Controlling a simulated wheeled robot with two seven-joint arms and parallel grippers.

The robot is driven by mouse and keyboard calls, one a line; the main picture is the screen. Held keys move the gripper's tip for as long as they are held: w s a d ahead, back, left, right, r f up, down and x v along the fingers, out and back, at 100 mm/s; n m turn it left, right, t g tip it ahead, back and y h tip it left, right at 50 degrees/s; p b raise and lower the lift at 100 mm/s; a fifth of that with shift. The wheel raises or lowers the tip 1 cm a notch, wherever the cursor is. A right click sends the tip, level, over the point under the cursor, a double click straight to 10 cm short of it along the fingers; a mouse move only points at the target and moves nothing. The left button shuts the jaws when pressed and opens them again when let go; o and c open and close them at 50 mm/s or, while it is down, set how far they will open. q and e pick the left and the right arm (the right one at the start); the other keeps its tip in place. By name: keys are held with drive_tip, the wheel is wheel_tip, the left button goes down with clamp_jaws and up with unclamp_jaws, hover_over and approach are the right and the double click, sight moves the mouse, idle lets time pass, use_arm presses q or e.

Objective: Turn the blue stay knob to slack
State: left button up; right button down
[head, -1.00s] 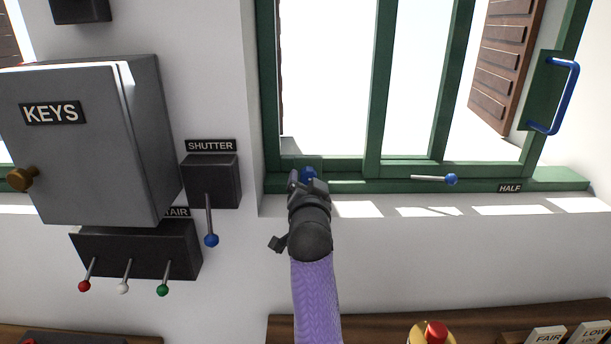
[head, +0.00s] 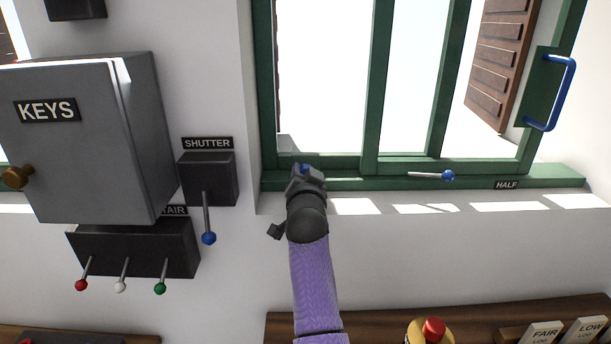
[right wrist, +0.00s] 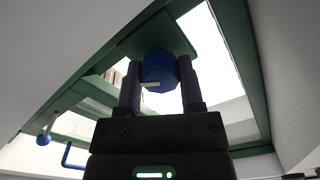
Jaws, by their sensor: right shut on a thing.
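The blue stay knob (right wrist: 158,70) sits on the green window frame and shows between the two fingers of my right gripper (right wrist: 162,88) in the right wrist view. A pale mark shows on the knob's face. The right gripper is shut on the knob. In the head view the right gripper (head: 308,170) reaches up to the lower left corner of the window frame, and only a bit of blue shows past it; the rest of the knob is hidden. My left gripper is not in view.
A lever with a blue ball (head: 447,175) lies along the green sill (head: 385,184), near a HALF label (head: 507,185). A blue handle (head: 567,95) is on the right. The SHUTTER lever box (head: 208,178) and grey KEYS cabinet (head: 85,140) stand left of my arm.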

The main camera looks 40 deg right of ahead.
drive_tip(key=shift+n, duration=0.3)
drive_tip(key=shift+r+n+p, duration=0.1)
drive_tip(key=shift+n+p, duration=0.5)
drive_tip(key=shift+n, duration=0.4)
drive_tip(key=n, duration=0.2)
drive_tip(key=shift+n+p, duration=0.3)
drive_tip(key=shift+p, duration=0.1)
drive_tip(key=n+p, duration=0.1)
drive_tip(key=n, duration=0.2)
drive_tip(key=shift+n, duration=0.3)
drive_tip(key=n, duration=0.2)
drive_tip(key=shift+n+p, duration=0.3)
drive_tip(key=shift+n, duration=0.1)
drive_tip(key=n+p, duration=0.1)
drive_tip(key=n, duration=0.5)
drive_tip(key=n+p, duration=0.1)
drive_tip(key=n, duration=0.5)
drive_tip(key=shift+p, duration=0.4)
drive_tip(key=shift+n, duration=0.3)
